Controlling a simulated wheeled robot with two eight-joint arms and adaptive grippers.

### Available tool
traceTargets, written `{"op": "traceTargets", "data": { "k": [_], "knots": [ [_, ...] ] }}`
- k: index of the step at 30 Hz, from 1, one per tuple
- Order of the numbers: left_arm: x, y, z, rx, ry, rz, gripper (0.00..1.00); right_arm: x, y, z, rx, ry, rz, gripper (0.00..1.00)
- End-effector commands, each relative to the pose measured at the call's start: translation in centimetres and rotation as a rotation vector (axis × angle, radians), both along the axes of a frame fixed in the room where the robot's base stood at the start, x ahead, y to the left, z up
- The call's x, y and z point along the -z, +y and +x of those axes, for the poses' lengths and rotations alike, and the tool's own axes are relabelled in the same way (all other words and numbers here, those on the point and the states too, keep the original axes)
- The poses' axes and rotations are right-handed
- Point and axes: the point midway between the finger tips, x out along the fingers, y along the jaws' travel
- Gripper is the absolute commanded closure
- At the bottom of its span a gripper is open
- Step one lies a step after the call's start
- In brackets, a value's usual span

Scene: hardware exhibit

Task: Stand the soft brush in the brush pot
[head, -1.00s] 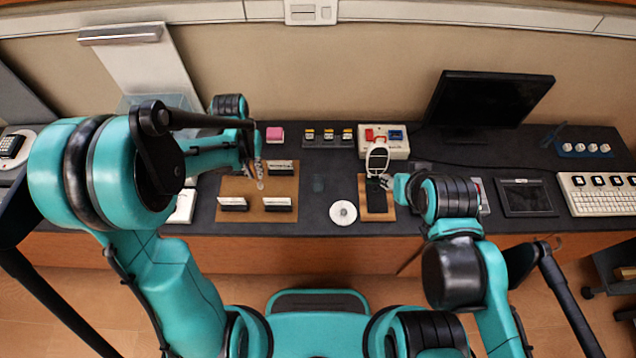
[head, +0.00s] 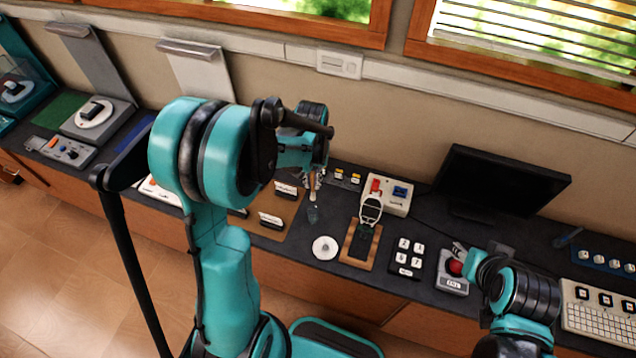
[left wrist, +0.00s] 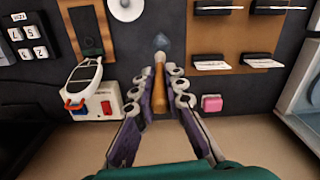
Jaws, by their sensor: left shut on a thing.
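My left gripper (head: 314,178) is shut on the soft brush (head: 312,195), which has a wooden handle and hangs upright. In the left wrist view, the brush handle (left wrist: 159,88) sits between the two purple-grey fingers (left wrist: 157,72). The brush pot (head: 313,214) is a small, see-through bluish cup on the dark counter; it also shows in the left wrist view (left wrist: 162,42). The brush's lower end is at or just above the pot's mouth; I cannot tell whether it is inside. My right gripper (head: 464,252) is small and partly hidden near a red-buttoned box.
A white disc (head: 325,247) lies in front of the pot. A brown board (head: 268,228) with card holders is to its left. A wooden mat (head: 348,256) with a white-framed device (head: 371,210) is to its right. A monitor (head: 500,185) stands behind.

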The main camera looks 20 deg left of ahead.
Motion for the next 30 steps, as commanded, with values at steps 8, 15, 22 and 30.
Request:
{"op": "traceTargets", "data": {
  "k": [8, 15, 22, 30],
  "knots": [
    [1.1, 0.1, 0.0, -0.002, 0.000, 0.000, 1.00, 0.8, 0.0, 0.0, 0.000, 0.000, 0.000, 0.60],
    [3.0, 0.0, 0.0, -0.001, 0.000, 0.000, 1.00, 2.2, 0.0, 0.0, 0.000, 0.000, 0.000, 0.60],
    [4.9, 0.0, 0.0, -0.001, 0.000, 0.000, 1.00, 3.5, 0.0, 0.0, 0.000, 0.000, 0.000, 0.60],
    [7.3, 0.1, 0.0, -0.001, 0.000, 0.000, 1.00, 5.4, 0.0, 0.0, 0.000, 0.000, 0.000, 0.60]
  ]
}}
